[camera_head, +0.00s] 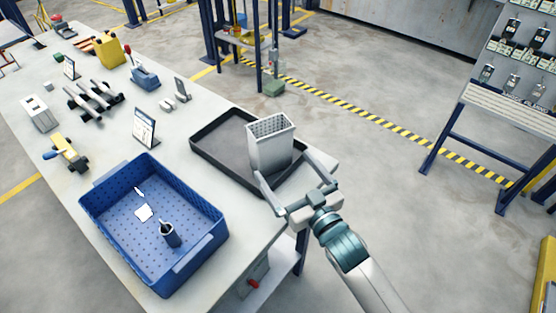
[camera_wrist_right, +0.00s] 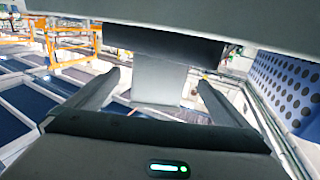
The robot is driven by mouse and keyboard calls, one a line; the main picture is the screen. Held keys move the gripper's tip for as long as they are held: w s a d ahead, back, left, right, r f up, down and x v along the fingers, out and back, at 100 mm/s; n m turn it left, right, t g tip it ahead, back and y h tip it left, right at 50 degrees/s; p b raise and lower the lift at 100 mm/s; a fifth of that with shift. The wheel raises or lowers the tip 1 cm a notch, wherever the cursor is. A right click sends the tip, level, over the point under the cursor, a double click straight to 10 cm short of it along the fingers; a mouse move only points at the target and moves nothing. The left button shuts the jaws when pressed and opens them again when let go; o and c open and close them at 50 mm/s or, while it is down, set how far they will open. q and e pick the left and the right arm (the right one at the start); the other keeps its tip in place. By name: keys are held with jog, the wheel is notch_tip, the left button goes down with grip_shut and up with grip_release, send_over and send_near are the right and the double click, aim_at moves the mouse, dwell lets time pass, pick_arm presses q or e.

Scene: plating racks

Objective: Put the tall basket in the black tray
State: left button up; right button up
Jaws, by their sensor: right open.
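The tall basket (camera_head: 270,146) is a light grey, narrow, perforated box. In the head view it stands upright inside the black tray (camera_head: 213,155), toward the tray's right end. My right gripper (camera_head: 294,173) is open, with its fingers spread on the near side of the basket, partly overlapping the tray's right rim in the picture. In the right wrist view, both fingers (camera_wrist_right: 158,90) are apart with a pale upright surface, likely the basket (camera_wrist_right: 158,84), between and beyond them. Whether a finger touches the basket cannot be told. My left gripper is not in view.
A blue perforated bin (camera_head: 118,250) with a small dark cup (camera_head: 170,236) and white pieces inside stands left of the tray. A small framed stand (camera_head: 144,128) is behind it. More parts lie along the table's far left.

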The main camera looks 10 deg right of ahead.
jog(key=shift+v, duration=1.75)
jog(key=shift+s, duration=0.1)
